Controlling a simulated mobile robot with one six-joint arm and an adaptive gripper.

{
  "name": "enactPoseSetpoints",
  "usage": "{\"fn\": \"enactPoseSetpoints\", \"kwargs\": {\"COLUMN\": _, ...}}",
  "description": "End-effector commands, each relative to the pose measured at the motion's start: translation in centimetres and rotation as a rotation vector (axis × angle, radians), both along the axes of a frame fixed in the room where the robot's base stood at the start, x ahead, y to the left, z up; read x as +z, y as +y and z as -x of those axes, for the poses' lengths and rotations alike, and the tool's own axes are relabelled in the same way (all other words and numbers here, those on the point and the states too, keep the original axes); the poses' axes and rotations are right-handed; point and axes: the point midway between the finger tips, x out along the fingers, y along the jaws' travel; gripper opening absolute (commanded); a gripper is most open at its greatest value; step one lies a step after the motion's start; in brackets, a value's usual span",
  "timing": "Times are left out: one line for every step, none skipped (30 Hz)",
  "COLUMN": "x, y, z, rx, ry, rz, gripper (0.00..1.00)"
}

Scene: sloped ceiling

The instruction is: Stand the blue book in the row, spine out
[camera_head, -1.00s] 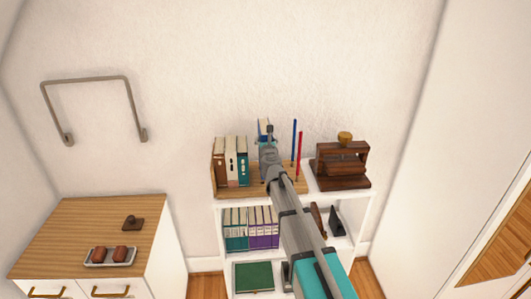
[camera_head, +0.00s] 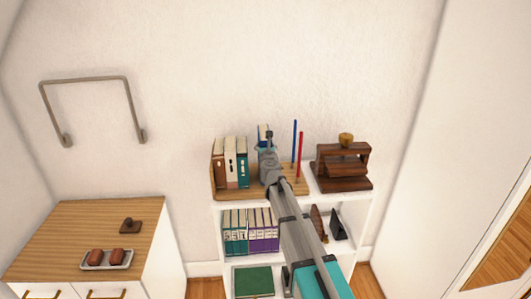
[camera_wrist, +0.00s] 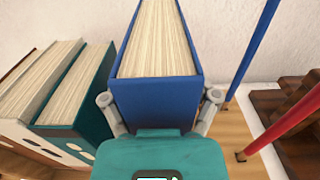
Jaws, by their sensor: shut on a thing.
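The blue book (camera_wrist: 160,100) is upright in the wrist view, its page tops showing and a plain blue face toward my gripper. My gripper (camera_wrist: 160,97) is shut on it, one finger at each side. In the head view the blue book (camera_head: 263,131) shows only its upper part behind my gripper (camera_head: 269,150). The row has a brown book (camera_head: 218,162), a white book (camera_head: 230,160) and a teal book (camera_head: 243,168) on a wooden stand (camera_head: 290,185). A gap lies between the teal and blue books. The blue book's lower end is hidden.
A blue rod (camera_head: 294,142) and a red rod (camera_head: 299,155) rise from the stand, right of the blue book. A dark wooden object (camera_head: 342,168) stands farther right. The wall (camera_head: 200,80) is close behind.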

Motion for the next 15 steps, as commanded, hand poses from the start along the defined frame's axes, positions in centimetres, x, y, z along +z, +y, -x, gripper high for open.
{"fn": "enactPoseSetpoints", "kwargs": {"x": -0.75, "y": -0.01, "z": 0.01, "rx": 0.000, "ry": 0.000, "rz": 0.000, "gripper": 0.14}}
{"fn": "enactPoseSetpoints", "kwargs": {"x": -0.92, "y": -0.09, "z": 0.00, "rx": -0.001, "ry": 0.000, "rz": 0.000, "gripper": 0.14}}
{"fn": "enactPoseSetpoints", "kwargs": {"x": -1.12, "y": -0.14, "z": -0.01, "rx": -0.001, "ry": 0.000, "rz": 0.000, "gripper": 0.14}}
{"fn": "enactPoseSetpoints", "kwargs": {"x": -1.24, "y": -0.14, "z": -0.01, "rx": -0.001, "ry": 0.000, "rz": 0.000, "gripper": 0.14}}
{"fn": "enactPoseSetpoints", "kwargs": {"x": -1.33, "y": -0.14, "z": -0.01, "rx": -0.001, "ry": 0.000, "rz": 0.000, "gripper": 0.14}}
{"fn": "enactPoseSetpoints", "kwargs": {"x": -1.43, "y": -0.15, "z": -0.01, "rx": -0.001, "ry": 0.000, "rz": 0.000, "gripper": 0.14}}
{"fn": "enactPoseSetpoints", "kwargs": {"x": -1.47, "y": -0.15, "z": -0.01, "rx": -0.001, "ry": 0.000, "rz": 0.000, "gripper": 0.14}}
{"fn": "enactPoseSetpoints", "kwargs": {"x": -1.50, "y": -0.15, "z": -0.01, "rx": -0.001, "ry": 0.000, "rz": 0.000, "gripper": 0.14}}
{"fn": "enactPoseSetpoints", "kwargs": {"x": -1.51, "y": -0.14, "z": -0.01, "rx": -0.001, "ry": 0.000, "rz": 0.000, "gripper": 0.14}}
{"fn": "enactPoseSetpoints", "kwargs": {"x": -1.50, "y": -0.14, "z": -0.01, "rx": -0.001, "ry": 0.000, "rz": 0.000, "gripper": 0.14}}
{"fn": "enactPoseSetpoints", "kwargs": {"x": -1.49, "y": -0.14, "z": -0.01, "rx": -0.001, "ry": 0.000, "rz": 0.000, "gripper": 0.14}}
{"fn": "enactPoseSetpoints", "kwargs": {"x": -1.47, "y": -0.14, "z": -0.01, "rx": -0.001, "ry": 0.000, "rz": 0.000, "gripper": 0.14}}
{"fn": "enactPoseSetpoints", "kwargs": {"x": -1.45, "y": -0.14, "z": -0.01, "rx": -0.001, "ry": 0.000, "rz": 0.000, "gripper": 0.14}}
{"fn": "enactPoseSetpoints", "kwargs": {"x": -1.44, "y": -0.14, "z": -0.01, "rx": -0.001, "ry": 0.000, "rz": 0.000, "gripper": 0.14}}
{"fn": "enactPoseSetpoints", "kwargs": {"x": -1.44, "y": -0.13, "z": 0.00, "rx": -0.001, "ry": 0.000, "rz": 0.000, "gripper": 0.14}}
